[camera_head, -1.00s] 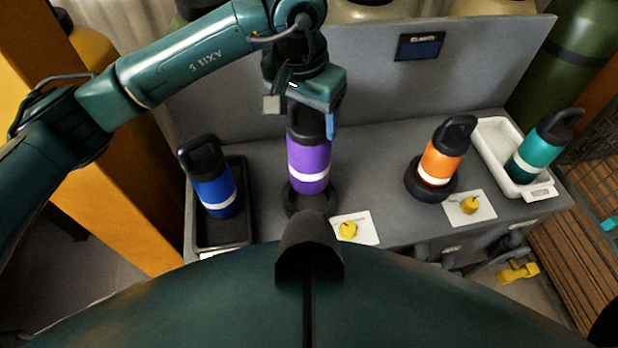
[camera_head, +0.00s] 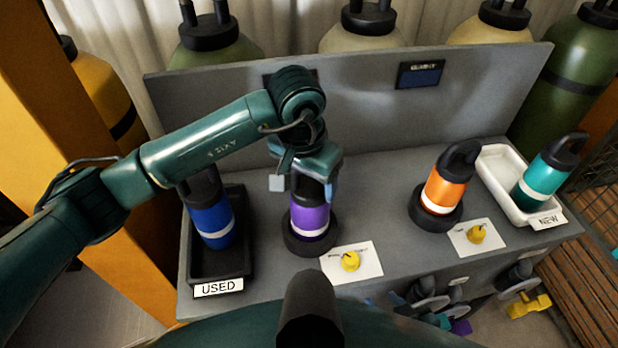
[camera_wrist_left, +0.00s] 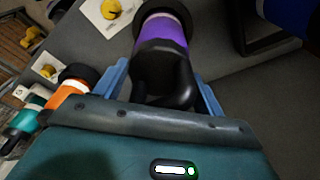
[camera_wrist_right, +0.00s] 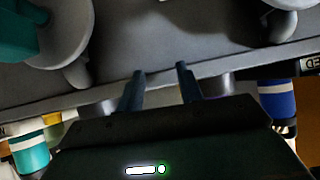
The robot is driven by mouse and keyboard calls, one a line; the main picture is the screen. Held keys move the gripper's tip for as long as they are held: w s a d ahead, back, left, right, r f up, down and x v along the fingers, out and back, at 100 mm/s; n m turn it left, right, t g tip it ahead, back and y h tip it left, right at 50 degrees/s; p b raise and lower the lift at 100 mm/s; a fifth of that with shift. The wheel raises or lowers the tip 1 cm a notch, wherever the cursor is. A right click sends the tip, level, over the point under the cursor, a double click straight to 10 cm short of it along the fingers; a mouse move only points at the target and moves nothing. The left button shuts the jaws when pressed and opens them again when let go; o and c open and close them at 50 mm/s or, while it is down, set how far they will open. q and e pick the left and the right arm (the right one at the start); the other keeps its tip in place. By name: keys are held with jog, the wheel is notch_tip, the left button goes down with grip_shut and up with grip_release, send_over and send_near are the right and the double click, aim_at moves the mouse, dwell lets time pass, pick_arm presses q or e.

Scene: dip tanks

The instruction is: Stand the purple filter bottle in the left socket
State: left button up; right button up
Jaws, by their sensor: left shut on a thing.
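The purple filter bottle (camera_head: 309,218) stands upright in the left socket (camera_head: 310,243), a black ring on the bench. Its lower end is hidden inside the ring. My left gripper (camera_head: 306,178) is above it, with its fingers shut on the black handle. In the left wrist view the handle (camera_wrist_left: 165,75) of the bottle lies between the two blue fingers. My right gripper (camera_wrist_right: 161,85) shows only in the right wrist view; it is open and empty, below the bench front.
A blue bottle (camera_head: 211,222) stands in the black USED tray (camera_head: 232,268). An orange bottle (camera_head: 446,182) is in the right socket (camera_head: 433,212). A teal bottle (camera_head: 547,172) is in the white NEW tray (camera_head: 497,165). Yellow knobs on white plates (camera_head: 373,262) sit beside the sockets.

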pick_arm(q)
jog(key=shift+f, duration=0.2)
jog(key=o, duration=1.5)
jog(key=shift+c, duration=0.2)
jog(key=o, duration=0.4)
pick_arm(e)
jog(key=shift+w+r, duration=0.1)
jog(key=shift+w, duration=0.1)
pick_arm(q)
jog(key=shift+r, duration=0.15)
pick_arm(e)
jog(key=shift+r, duration=0.1)
pick_arm(q)
jog(key=shift+r+p, duration=0.35)
jog(key=shift+r, duration=0.05)
jog(key=r+p, duration=0.1)
jog(key=r, duration=0.2)
jog(key=s+r, duration=0.1)
jog(key=r, duration=0.3)
jog(key=a+r+p, duration=0.1)
jog(key=r, duration=0.3)
jog(key=shift+s+r+p, duration=0.1)
jog(key=shift+s+p, duration=0.15)
jog(key=shift+p, duration=0.05)
pick_arm(e)
jog(key=shift+s+d+g+h, duration=0.3)
jog(key=shift+s+d, duration=0.1)
jog(key=shift+s, duration=0.05)
jog(key=shift+w+r, duration=0.1)
jog(key=shift+r, duration=0.2)
